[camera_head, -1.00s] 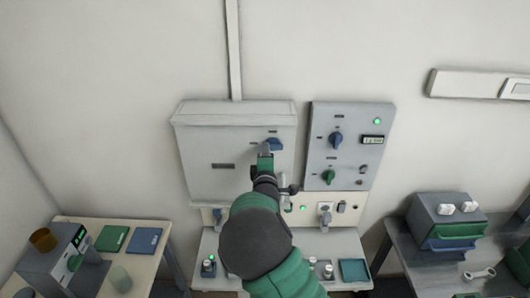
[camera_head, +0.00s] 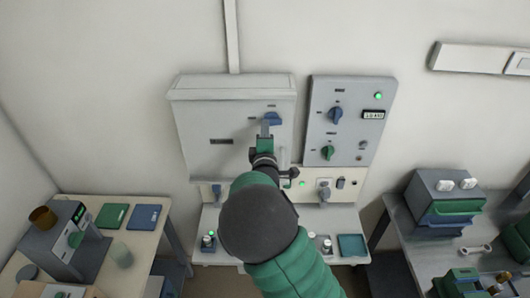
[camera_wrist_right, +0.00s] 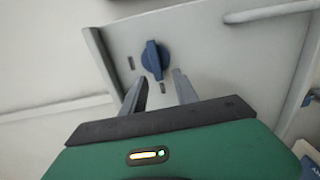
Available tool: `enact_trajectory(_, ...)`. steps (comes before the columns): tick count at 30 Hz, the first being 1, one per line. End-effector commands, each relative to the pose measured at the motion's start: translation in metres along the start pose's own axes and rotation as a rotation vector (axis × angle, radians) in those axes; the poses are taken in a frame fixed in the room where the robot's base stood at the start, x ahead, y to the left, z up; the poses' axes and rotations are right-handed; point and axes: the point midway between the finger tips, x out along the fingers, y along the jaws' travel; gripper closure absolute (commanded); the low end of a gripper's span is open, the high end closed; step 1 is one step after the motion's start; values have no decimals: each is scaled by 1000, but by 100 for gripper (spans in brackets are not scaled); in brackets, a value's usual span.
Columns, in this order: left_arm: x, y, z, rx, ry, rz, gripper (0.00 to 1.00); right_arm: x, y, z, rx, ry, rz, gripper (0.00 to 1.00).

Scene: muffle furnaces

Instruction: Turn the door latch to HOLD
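The latch is a blue knob (camera_head: 272,118) on the right side of the grey furnace door (camera_head: 200,145). In the right wrist view the knob (camera_wrist_right: 154,60) shows its raised grip bar close to upright in the picture, with small dark label marks to its left and below it, too small to read. My right gripper (camera_head: 267,128) is just below the knob in the head view. In the right wrist view its two fingers (camera_wrist_right: 160,78) are spread apart and empty, with the knob just beyond their tips; contact is not visible. My left gripper is not in view.
Right of the door is a control panel (camera_head: 350,95) with a blue knob (camera_head: 336,115), a green knob (camera_head: 328,152) and a display. A shelf (camera_head: 348,220) with small items is below. Side tables (camera_head: 168,205) stand left and right (camera_head: 398,222).

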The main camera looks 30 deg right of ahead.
Motion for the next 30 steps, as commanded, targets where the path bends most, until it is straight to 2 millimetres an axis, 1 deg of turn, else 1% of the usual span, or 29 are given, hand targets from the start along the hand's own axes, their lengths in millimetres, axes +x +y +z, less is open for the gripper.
enact_trajectory(1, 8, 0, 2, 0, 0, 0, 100, -14, -4, -2, 3, 3, 0, 65)
enact_trajectory(6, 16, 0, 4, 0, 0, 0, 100, -66, -3, -2, 4, 4, -2, 65)
enact_trajectory(9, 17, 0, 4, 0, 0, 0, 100, -93, -3, -1, 4, 4, -4, 65)
enact_trajectory(13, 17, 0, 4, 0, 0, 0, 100, -119, -3, -1, 1, 1, -4, 65)
enact_trajectory(15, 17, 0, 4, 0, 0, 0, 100, -127, -3, -1, 1, 1, -5, 65)
enact_trajectory(18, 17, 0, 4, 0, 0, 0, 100, -132, -3, 0, -2, -1, -4, 65)
enact_trajectory(30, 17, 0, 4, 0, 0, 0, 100, -133, -3, 0, -2, -2, -3, 65)
